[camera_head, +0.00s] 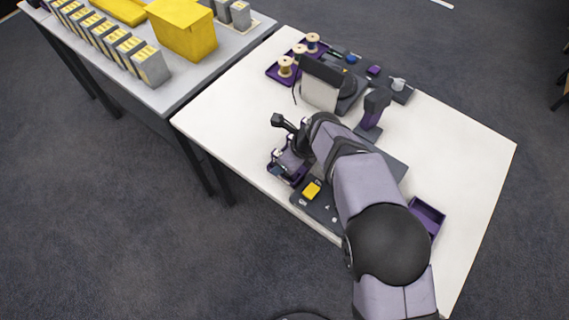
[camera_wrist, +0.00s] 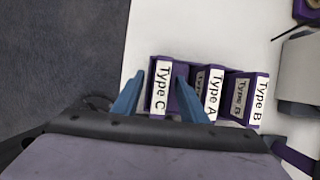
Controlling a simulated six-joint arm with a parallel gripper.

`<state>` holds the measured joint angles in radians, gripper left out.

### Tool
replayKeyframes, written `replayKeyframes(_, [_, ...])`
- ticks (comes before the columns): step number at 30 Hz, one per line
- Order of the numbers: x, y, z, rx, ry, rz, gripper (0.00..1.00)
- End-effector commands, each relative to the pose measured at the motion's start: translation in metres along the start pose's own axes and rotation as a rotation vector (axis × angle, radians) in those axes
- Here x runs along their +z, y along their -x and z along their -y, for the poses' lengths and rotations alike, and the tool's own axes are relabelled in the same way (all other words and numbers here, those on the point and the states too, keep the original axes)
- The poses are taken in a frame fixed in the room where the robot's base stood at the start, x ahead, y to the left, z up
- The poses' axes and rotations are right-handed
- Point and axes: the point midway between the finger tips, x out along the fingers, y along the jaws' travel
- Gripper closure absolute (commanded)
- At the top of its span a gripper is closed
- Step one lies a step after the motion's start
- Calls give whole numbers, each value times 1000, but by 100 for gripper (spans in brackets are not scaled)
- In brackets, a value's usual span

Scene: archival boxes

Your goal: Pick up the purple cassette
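Several purple cassettes stand side by side in the wrist view, with white labels. The left one reads "Type C" (camera_wrist: 161,88), the middle one "Type A" (camera_wrist: 213,92), the right one "Type B" (camera_wrist: 258,100). A gap shows by the left finger; contact at the right finger is unclear. In the head view the cassettes' purple holder (camera_head: 276,172) sits at the white table's front left edge, partly hidden by my arm.
A yellow block (camera_head: 311,190) lies on a dark mat near the holder. An open purple box (camera_head: 428,214) stands to the right. Spools (camera_head: 286,67), a dark-and-white device (camera_head: 320,82) and a purple stand (camera_head: 374,108) are farther back. A grey table (camera_head: 165,92) holds boxes.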

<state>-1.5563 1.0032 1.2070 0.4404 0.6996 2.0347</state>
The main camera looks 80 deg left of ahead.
Motion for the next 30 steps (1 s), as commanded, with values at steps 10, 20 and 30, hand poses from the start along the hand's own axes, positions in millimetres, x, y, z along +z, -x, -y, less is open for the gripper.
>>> replayKeyframes(10, [1,1,0,-1,0,1,100])
replayKeyframes(20, [4,8,1,-3,0,4,100])
replayKeyframes(30, [24,55,1,-4,1,5,100])
